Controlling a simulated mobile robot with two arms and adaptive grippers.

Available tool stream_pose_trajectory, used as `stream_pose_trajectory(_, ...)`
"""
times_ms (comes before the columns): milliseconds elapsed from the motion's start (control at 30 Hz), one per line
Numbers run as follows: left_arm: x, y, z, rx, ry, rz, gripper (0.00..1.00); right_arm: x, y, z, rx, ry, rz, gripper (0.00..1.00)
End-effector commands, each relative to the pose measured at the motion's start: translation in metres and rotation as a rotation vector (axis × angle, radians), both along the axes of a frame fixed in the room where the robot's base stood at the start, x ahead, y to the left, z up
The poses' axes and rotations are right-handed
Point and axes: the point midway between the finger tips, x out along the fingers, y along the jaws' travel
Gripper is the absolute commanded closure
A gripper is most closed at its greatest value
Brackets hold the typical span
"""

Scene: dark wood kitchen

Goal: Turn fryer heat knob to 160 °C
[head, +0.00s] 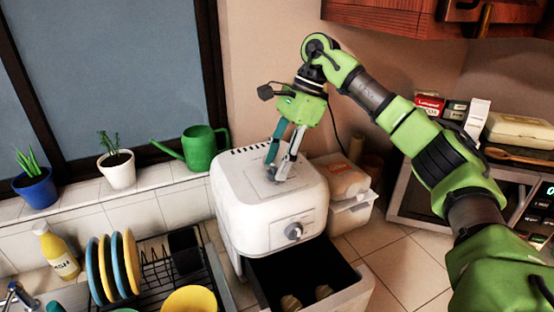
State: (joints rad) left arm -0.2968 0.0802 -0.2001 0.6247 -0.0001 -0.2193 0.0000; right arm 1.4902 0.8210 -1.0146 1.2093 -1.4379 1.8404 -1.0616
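The white fryer (262,205) stands on the tiled counter in the middle of the head view. Its round grey heat knob (294,231) is on the front face, above the pulled-out drawer (345,290). The knob's setting is too small to read. My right gripper (276,169) points down over the fryer's top, behind and above the knob. A gap shows between its teal and grey fingers, and nothing is between them. I cannot tell whether the fingertips touch the fryer's lid. My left gripper is not in view.
The open drawer holds a few pale brown food pieces (291,303). A dish rack (150,275) with plates is at the left, a green watering can (200,148) behind. A plastic container (350,213) with a brown item (343,178) stands right of the fryer. Bare tiles lie right of the drawer.

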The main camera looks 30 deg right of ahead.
Motion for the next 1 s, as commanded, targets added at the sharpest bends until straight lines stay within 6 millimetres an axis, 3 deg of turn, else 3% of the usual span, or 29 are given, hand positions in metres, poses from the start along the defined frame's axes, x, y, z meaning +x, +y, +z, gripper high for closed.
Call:
stream_pose_trajectory(300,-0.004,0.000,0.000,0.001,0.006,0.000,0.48,0.000,0.001,-0.002,0.000,0.000,0.000,0.63)
stream_pose_trajectory(433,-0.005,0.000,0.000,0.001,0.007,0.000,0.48,0.000,0.001,-0.002,0.000,0.000,0.001,0.97)
stream_pose_trajectory(767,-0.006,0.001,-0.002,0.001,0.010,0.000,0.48,0.000,0.001,-0.003,0.000,-0.001,-0.018,0.98)
stream_pose_trajectory(1000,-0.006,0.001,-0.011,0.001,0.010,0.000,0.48,0.000,0.000,-0.004,0.000,-0.003,-0.125,0.98)
